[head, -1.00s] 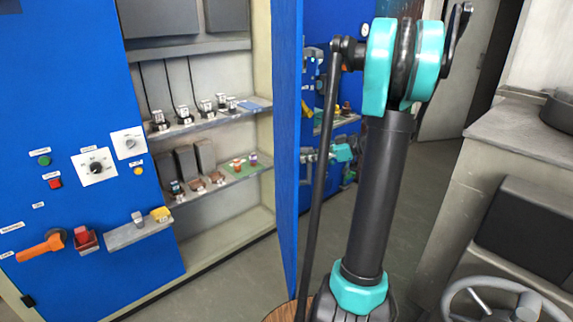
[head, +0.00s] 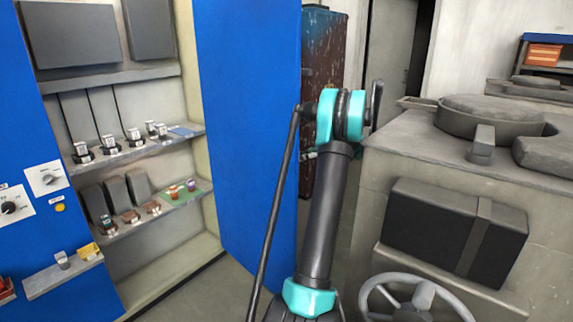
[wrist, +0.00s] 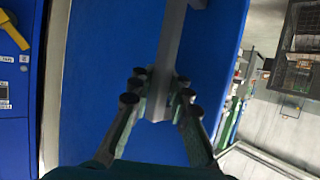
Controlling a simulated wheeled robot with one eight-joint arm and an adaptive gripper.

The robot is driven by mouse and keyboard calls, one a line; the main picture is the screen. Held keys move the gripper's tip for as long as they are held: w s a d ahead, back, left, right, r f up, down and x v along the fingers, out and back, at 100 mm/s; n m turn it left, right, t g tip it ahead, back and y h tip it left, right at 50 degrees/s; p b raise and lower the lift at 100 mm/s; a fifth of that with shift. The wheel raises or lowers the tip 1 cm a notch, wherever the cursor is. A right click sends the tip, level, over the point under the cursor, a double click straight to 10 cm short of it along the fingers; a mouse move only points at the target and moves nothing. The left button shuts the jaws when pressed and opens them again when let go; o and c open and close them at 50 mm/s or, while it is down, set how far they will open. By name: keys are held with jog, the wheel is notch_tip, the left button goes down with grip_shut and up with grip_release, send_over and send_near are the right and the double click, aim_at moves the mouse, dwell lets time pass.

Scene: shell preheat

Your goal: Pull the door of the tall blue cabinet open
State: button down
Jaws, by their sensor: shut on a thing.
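The tall blue cabinet (head: 18,110) stands at the left in the head view, with its shelved interior exposed. Its blue door (head: 248,120) stands open, swung well out from the cabinet, its broad face showing. In the wrist view the door (wrist: 100,80) fills the middle, and a grey bar handle (wrist: 170,50) runs down it. My gripper (wrist: 160,97) has its fingers on both sides of the handle's lower end and is shut on it. In the head view the door and my arm hide the handle and my fingers.
Shelves (head: 150,152) inside the cabinet hold small parts. A grey bench (head: 400,150) with a handwheel (head: 415,300) stands close on the right of my arm. A rusty dark cabinet (head: 328,70) stands behind the door. Some floor (head: 195,295) shows below the door.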

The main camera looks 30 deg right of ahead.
jog(key=shift+w+d+f+n+g, duration=0.15)
jog(key=shift+w+d, duration=0.1)
jog(key=shift+d, duration=0.65)
jog(key=shift+w+d+r+n+g, duration=0.15)
jog(key=shift+w+d, duration=0.1)
jog(key=shift+d, duration=0.65)
jog(key=shift+f, duration=0.1)
jog(key=c, duration=1.5)
grip_release()
jog(key=shift+s+d, duration=0.1)
jog(key=shift+c, duration=0.2)
